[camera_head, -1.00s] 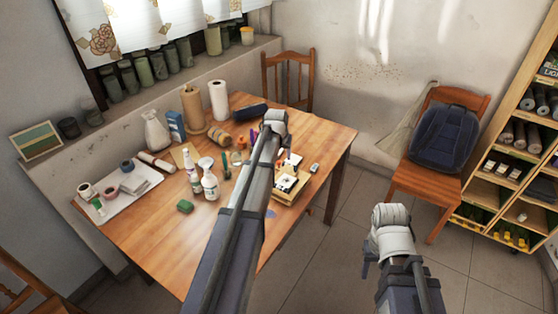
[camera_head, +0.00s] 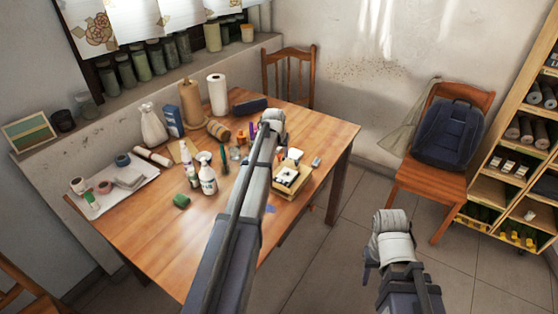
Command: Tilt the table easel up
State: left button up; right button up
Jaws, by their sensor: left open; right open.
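I cannot make out a table easel for certain. A shallow wooden box (camera_head: 288,183) with dark and white items lies on the right part of the wooden table (camera_head: 155,240), partly behind my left arm. My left arm reaches over the table, its pale rounded joint above the tabletop items. My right arm is short in view, its pale joint over the floor to the right of the table. The fingers of both grippers are hidden behind the arms, and no held thing shows.
The front left tabletop is bare. A chair with a dark backpack (camera_head: 447,133) and a shelf (camera_head: 510,165) stand at the right.

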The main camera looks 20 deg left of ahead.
pick_arm(q)
jog(key=shift+w+f, duration=0.2)
jog(key=shift+f, duration=0.25)
jog(key=shift+c, duration=0.4)
grip_shut()
dwell(0.8)
